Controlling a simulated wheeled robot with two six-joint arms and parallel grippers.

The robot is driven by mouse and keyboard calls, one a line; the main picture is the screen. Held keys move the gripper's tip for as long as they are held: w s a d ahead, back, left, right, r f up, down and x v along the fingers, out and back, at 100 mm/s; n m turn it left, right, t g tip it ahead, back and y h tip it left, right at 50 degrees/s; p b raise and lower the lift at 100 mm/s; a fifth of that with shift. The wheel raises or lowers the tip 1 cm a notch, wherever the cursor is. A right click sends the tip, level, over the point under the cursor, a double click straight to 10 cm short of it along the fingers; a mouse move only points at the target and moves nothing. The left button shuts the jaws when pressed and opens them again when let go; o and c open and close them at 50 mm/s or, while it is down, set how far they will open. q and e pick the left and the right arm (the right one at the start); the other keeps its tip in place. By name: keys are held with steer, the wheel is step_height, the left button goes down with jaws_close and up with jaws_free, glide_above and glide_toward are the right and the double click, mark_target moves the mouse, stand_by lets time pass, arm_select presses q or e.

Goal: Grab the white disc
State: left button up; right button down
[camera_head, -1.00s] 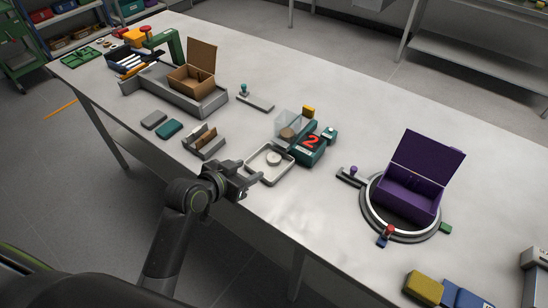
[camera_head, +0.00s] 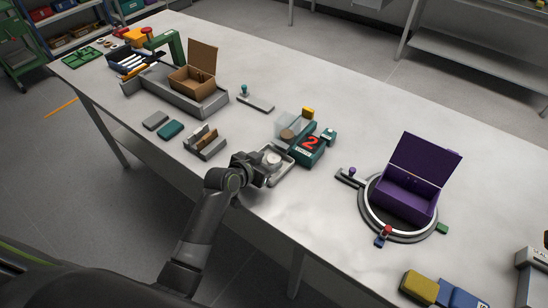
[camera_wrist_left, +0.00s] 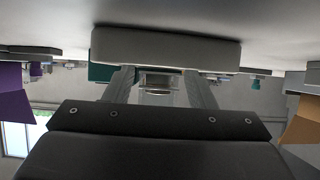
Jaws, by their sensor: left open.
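The white disc (camera_head: 272,158) sits on the pale shallow tray (camera_head: 286,170) near the front edge of the table. My left gripper (camera_head: 264,169) is open at the tray's near side, with its fingers pointing towards the disc. The left wrist view is upside down; there the tray's side (camera_wrist_left: 165,48) shows above the two spread fingers. A pale, shiny round thing, seemingly the disc (camera_wrist_left: 158,82), shows between the fingers of the gripper (camera_wrist_left: 160,86). I cannot tell whether the fingers touch it. My right gripper is not in view.
Behind the tray is a teal device (camera_head: 308,150) with a red 2 and a clear box. A purple open box (camera_head: 408,195) stands on a ring to the right. A grey holder (camera_head: 205,142) is to the left. The table between tray and ring is clear.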

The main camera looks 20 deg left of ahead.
arm_select(q)
steer(key=shift+x, duration=0.95)
steer(key=c, duration=0.7)
steer(key=shift+c, duration=0.2)
steer(key=shift+r, duration=0.1)
